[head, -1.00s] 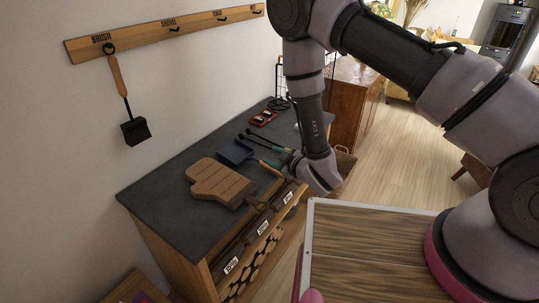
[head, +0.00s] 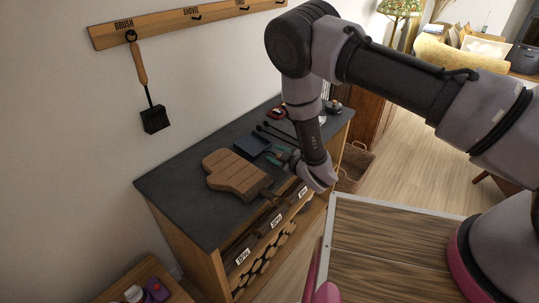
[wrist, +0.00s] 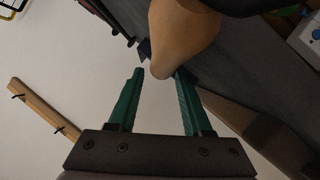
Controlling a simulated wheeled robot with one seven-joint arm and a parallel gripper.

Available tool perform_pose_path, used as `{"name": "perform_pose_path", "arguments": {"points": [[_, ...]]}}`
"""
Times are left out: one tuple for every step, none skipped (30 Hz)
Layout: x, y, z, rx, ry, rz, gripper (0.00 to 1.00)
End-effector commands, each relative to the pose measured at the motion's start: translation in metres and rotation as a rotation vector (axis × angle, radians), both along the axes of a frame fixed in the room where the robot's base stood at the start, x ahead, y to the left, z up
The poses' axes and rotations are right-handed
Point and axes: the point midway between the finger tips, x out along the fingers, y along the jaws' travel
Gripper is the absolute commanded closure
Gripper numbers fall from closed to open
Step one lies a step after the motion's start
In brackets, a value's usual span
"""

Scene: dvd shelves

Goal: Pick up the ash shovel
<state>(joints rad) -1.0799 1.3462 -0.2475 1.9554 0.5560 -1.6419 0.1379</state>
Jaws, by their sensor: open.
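The ash shovel (head: 252,144), with a dark blue pan, lies on the dark top of a wooden cabinet in the head view, beside a wooden paddle-shaped board (head: 235,172). Its handle is mostly hidden by my gripper (head: 277,154) there. My gripper is open, with green fingers pointing towards the shovel. In the wrist view, a rounded wooden end (wrist: 180,40), likely the shovel's handle, shows large just past and partly between the fingertips of my gripper (wrist: 158,72). I cannot tell whether it touches the right finger.
A black-headed tool (head: 154,118) with a wooden handle hangs at the BRUSH label on a wall rack (head: 170,22); the SHOVEL hook is empty. Dark rods (head: 275,131) lie behind the shovel. The cabinet top (head: 175,182) is clear at front left.

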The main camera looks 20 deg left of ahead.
Motion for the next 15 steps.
{"name": "perform_pose_path", "arguments": {"points": [[0.0023, 0.0039, -0.0017, 0.000, -0.001, 0.002, 0.50], [0.0035, 0.0049, -0.0024, 0.000, 0.001, 0.001, 0.50], [0.0046, 0.0059, -0.0027, 0.000, 0.000, 0.000, 0.50], [0.0051, 0.0065, -0.0028, 0.000, 0.000, 0.000, 0.50], [0.0054, 0.0066, -0.0029, 0.000, 0.000, 0.000, 0.50], [0.0054, 0.0067, -0.0027, 0.000, 0.000, 0.000, 0.50], [0.0054, 0.0065, -0.0028, 0.000, 0.000, 0.000, 0.50], [0.0053, 0.0064, -0.0027, 0.000, 0.000, 0.000, 0.50], [0.0052, 0.0064, -0.0026, 0.001, 0.001, 0.000, 0.50], [0.0052, 0.0064, -0.0026, 0.001, 0.001, 0.000, 0.54], [0.0052, 0.0064, -0.0026, 0.001, 0.001, 0.000, 0.66], [0.0053, 0.0063, -0.0025, 0.001, 0.001, 0.000, 0.81], [0.0052, 0.0064, -0.0026, 0.001, 0.001, 0.000, 0.93], [0.0053, 0.0063, -0.0025, 0.001, 0.001, 0.000, 1.00], [0.0052, 0.0064, -0.0026, 0.001, 0.001, 0.000, 1.00]]}}
